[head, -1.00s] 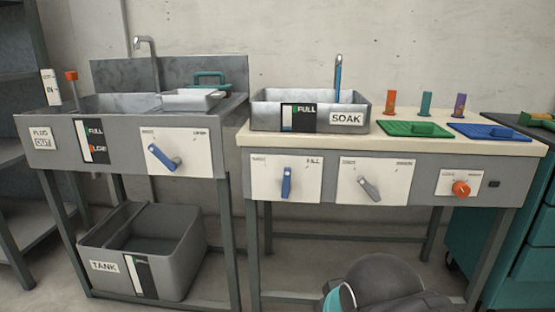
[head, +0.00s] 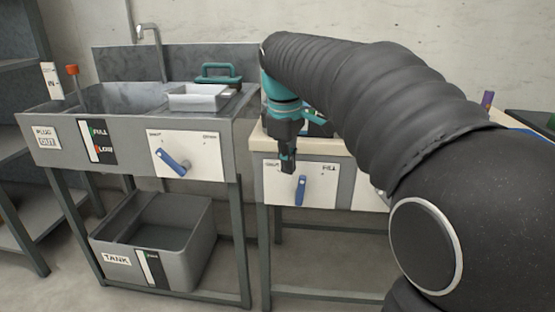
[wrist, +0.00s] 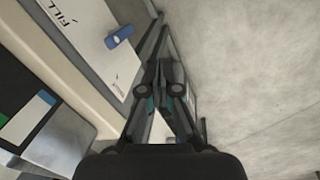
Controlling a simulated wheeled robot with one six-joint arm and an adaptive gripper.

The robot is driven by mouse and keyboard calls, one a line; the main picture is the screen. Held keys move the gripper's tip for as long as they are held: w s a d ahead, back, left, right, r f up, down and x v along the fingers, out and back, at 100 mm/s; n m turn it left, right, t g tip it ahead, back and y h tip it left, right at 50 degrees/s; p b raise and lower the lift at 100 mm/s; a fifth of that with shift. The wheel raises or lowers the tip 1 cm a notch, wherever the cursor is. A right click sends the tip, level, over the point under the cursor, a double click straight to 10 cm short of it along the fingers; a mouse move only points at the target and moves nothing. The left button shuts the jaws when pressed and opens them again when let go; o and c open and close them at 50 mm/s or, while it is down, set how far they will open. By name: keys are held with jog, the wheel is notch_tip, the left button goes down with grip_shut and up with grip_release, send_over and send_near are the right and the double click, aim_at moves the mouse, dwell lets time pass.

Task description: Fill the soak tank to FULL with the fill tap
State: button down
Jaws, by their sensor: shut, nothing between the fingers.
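The fill tap is a blue lever (head: 300,191) on a white panel marked FILL (head: 326,190), at the front of the right-hand bench. The lever stands close to vertical. It also shows in the wrist view as a blue handle (wrist: 120,36) left of the fingers. My gripper (head: 288,168) is shut and empty, pointing down just above and left of the lever, apart from it. Its fingers (wrist: 165,72) meet in the wrist view. The soak tank is mostly hidden behind my arm; its metal wall (wrist: 68,145) and gauge (wrist: 28,118) show at lower left. I cannot read its level.
A left sink bench (head: 110,150) has its own blue lever (head: 173,164) and a white tray (head: 198,97). A grey tank (head: 185,225) stands beneath it. My arm hides most of the right bench. The floor before the benches is open.

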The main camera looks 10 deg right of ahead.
jog(key=w+a+r+n+g+p, duration=0.2)
jog(key=w+n+p, duration=0.15)
jog(key=w, duration=0.55)
jog(key=b, duration=0.3)
send_near(301, 191)
jog(key=shift+n+h, duration=0.4)
jog(key=shift+n, duration=0.05)
jog(key=a+f, duration=0.1)
jog(key=w+a+f, duration=0.1)
jog(key=a+f, duration=0.1)
jog(key=w+a+f, duration=0.1)
jog(key=a+f, duration=0.1)
jog(key=shift+a, duration=0.1)
jog(key=d, duration=0.2)
jog(key=s+d, duration=0.1)
jog(key=shift+s+d+f, duration=0.1)
jog(key=shift+d+f, duration=0.1)
jog(key=shift+d, duration=0.2)
jog(key=shift+d, duration=0.1)
